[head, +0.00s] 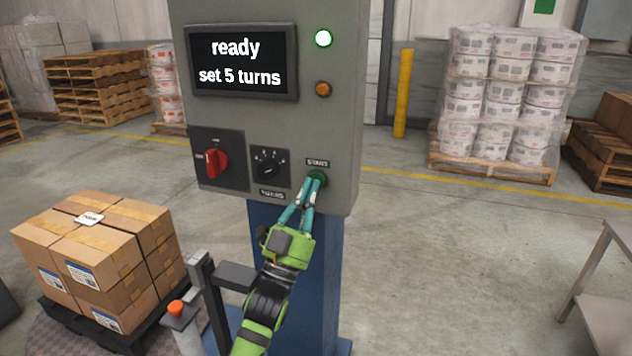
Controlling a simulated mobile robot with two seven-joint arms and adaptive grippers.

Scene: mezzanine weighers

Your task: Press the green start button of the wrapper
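The wrapper's grey control box (235,120) stands on a blue column. The green start button (320,177) is at its lower right, under a START label, and is partly hidden by my fingers. My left gripper (314,184) has its teal fingertips together, shut with nothing seen between them. The tips are at the button; I cannot tell if they touch it or if it is pushed in. The screen (241,62) reads "ready, set 5 turns". A lamp (323,38) glows green-white at the upper right of the box. My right gripper is not in view.
Left of the button are a black turns knob (268,165) and a red rotary switch (213,163). An orange light (323,89) sits above the button. Stacked cartons (95,250) stand on a black pallet at the left. A metal table (606,300) is at the right edge.

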